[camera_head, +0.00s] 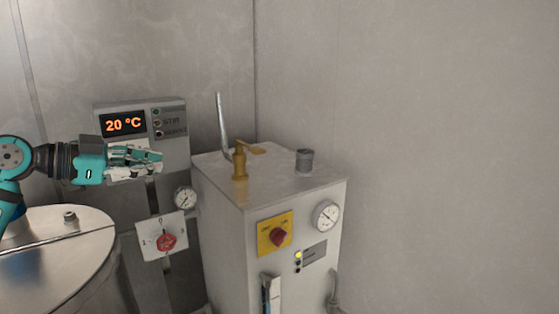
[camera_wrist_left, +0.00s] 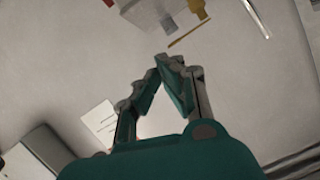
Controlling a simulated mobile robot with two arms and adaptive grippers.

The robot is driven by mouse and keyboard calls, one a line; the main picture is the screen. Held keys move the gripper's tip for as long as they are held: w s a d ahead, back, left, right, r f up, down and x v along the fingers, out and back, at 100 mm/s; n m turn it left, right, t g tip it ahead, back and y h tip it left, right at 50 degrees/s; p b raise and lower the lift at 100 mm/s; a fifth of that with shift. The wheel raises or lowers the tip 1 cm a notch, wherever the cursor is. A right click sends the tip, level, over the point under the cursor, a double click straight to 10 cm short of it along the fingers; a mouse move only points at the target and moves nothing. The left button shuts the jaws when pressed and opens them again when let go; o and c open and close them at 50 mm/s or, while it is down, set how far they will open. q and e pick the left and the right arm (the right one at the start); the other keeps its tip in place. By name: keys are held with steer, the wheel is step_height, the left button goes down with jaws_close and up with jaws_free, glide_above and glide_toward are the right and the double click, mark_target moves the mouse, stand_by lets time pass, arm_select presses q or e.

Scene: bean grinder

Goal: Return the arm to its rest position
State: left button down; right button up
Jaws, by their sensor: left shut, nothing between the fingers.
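My left gripper (camera_head: 158,161) is teal and grey and comes in from the left in the head view. It is level, in front of the wall panel with the orange 20 °C display (camera_head: 123,124). Its fingers are together with nothing between them. In the left wrist view the two fingers (camera_wrist_left: 168,62) meet at their tips, with an empty gap behind the tips. My right gripper is not in view.
A white machine cabinet (camera_head: 270,191) with a brass valve (camera_head: 239,163), upright lever, gauge and red-on-yellow switch (camera_head: 276,236) stands right of the gripper. A metal drum (camera_head: 60,250) is below the arm. Space farther right is clear.

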arm_select(q)
steer(key=s+d+f+n+g+y, duration=0.1)
steer(key=s+d+f+y, duration=0.15)
steer(key=f, duration=0.85)
steer(key=s+d+f+n+g+y, duration=0.15)
steer(key=d+f, duration=0.25)
steer(key=f, duration=0.6)
steer(key=s+d+f+n+g+y, duration=0.1)
steer(key=s+d+f, duration=0.2)
steer(key=f, duration=0.8)
steer(key=s+f+n+y, duration=0.2)
steer(key=s+f+n, duration=0.1)
steer(key=s+f, duration=0.85)
steer(key=s+a+f+n+g+y, duration=0.1)
steer(key=s+a+f+n+y, duration=0.15)
steer(key=s, duration=0.55)
steer(key=s+a+f+n+g+y, duration=0.2)
steer(key=s+n, duration=0.1)
steer(key=s, duration=0.5)
step_height(320, 180, down, 27)
steer(key=s, duration=0.2)
steer(key=s+a+f+g, duration=0.2)
steer(key=s+a+f, duration=0.1)
steer(key=s+f, duration=1.1)
steer(key=shift+s+f+m, duration=0.3)
steer(key=shift+s+f, duration=0.1)
steer(key=shift+s, duration=0.75)
